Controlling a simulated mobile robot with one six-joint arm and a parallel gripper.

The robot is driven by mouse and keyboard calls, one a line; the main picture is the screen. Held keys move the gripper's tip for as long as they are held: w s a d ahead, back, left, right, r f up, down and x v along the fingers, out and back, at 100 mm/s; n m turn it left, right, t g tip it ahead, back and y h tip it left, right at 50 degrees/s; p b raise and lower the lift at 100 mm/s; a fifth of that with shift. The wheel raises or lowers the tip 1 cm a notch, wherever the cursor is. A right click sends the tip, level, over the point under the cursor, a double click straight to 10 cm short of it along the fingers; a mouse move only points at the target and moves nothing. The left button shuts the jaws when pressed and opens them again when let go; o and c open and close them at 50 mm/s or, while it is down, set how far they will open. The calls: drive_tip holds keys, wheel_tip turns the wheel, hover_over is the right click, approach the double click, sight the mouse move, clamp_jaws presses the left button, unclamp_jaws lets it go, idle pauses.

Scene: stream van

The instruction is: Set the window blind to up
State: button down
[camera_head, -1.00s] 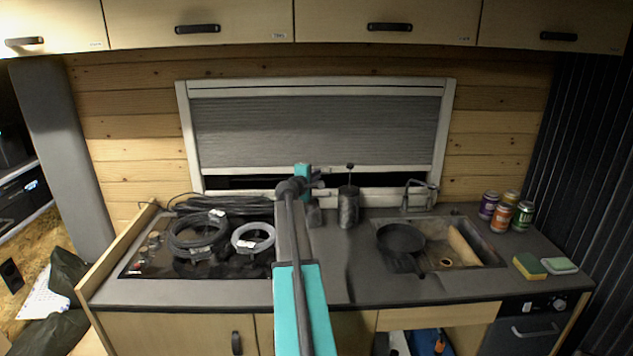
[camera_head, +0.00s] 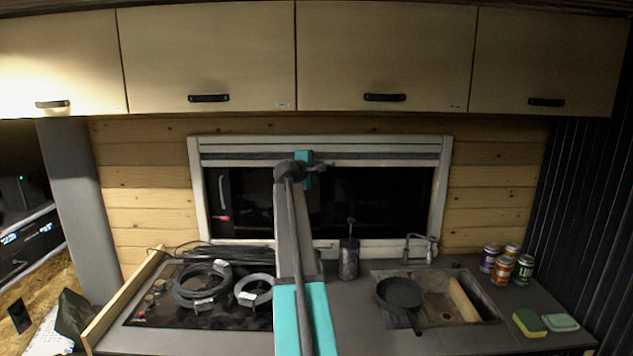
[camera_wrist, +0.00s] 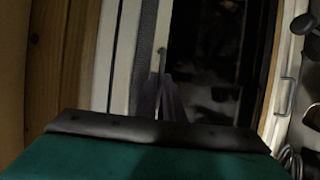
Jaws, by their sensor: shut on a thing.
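The window blind (camera_head: 400,155) is gathered into a narrow grey strip at the top of the white window frame (camera_head: 444,200). Its pale bottom rail lies just under the strip, and the dark glass (camera_head: 380,205) below is bare. In the wrist view the picture is turned, and the blind (camera_wrist: 147,45) is a grey band beside the dark glass. My gripper (camera_wrist: 163,95) reaches the rail there and is shut on it; the exact contact is blurred. In the head view my arm hides the middle of the window, and my gripper (camera_head: 317,168) is at the rail's height.
Overhead cabinets (camera_head: 385,50) hang close above the window. On the counter are coiled cables (camera_head: 203,285), a dark canister (camera_head: 348,260), a pan (camera_head: 400,293) over the sink, a faucet (camera_head: 420,245), several cans (camera_head: 503,268) and a sponge (camera_head: 529,323).

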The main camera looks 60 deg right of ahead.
drive_tip(key=shift+r, duration=0.85)
drive_tip(key=c, duration=1.9)
unclamp_jaws()
drive_tip(key=shift+a, duration=0.15)
drive_tip(key=b+v, duration=0.4)
drive_tip(key=v, duration=0.9)
drive_tip(key=shift+a, duration=0.25)
drive_tip(key=shift+s, duration=0.1)
